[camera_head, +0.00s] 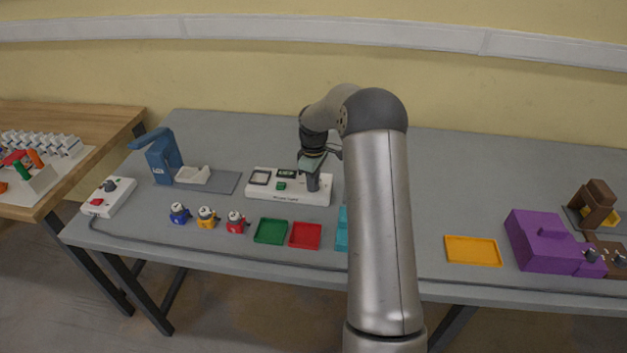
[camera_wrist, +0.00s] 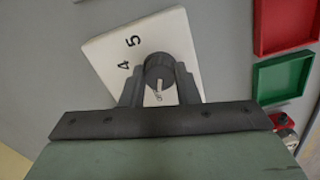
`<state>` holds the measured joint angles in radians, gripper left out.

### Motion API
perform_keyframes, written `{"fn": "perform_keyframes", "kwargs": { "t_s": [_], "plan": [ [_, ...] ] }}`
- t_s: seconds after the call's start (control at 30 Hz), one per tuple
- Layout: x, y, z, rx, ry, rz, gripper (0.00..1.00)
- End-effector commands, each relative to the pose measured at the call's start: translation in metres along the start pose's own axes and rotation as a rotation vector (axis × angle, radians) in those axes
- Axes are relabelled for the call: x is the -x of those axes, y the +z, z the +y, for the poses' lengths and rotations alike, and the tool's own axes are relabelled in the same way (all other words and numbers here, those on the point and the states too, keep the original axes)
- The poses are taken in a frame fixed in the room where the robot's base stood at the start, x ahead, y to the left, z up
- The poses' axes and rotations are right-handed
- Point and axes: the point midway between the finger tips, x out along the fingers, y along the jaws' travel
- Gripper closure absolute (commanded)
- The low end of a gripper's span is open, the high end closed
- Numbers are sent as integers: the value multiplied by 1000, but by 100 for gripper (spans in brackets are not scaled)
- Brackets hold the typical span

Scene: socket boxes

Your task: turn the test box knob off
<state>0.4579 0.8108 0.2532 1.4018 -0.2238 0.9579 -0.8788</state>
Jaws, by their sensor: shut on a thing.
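The white test box (camera_head: 318,197) stands on the grey table in the middle of the head view. It has two dark windows and a small green part on its top. My gripper (camera_head: 313,188) points down at the box's right end and hides the knob there. In the wrist view, my gripper (camera_wrist: 160,88) is shut on the dark round knob (camera_wrist: 158,68), one finger on each side. A pale pointer mark on the knob points toward the bottom of that picture. The numbers 4 and 5 show on the white box top (camera_wrist: 112,50) beside it.
A green tray (camera_head: 271,231) and a red tray (camera_head: 305,236) lie in front of the box. Several small coloured figures (camera_head: 207,217) stand to their left. Another white box (camera_head: 108,197) with a knob is at the left edge. A purple box (camera_head: 545,240) is far right.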

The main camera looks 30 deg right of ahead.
Motion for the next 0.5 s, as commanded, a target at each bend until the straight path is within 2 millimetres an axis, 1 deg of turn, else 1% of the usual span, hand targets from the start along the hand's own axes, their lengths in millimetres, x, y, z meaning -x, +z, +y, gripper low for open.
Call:
{"fn": "perform_keyframes", "kwargs": {
  "t_s": [0.27, 0.3, 0.33, 0.37, 0.5],
  "plan": [
    [1, 0, 0, 2, 2, 1, 95],
    [1, 0, 0, 2, 2, 1, 61],
    [1, 0, 0, 2, 2, 1, 52],
    [1, 0, 0, 2, 2, 1, 50],
    [1, 0, 0, 1, 2, 1, 50]
  ]
}}
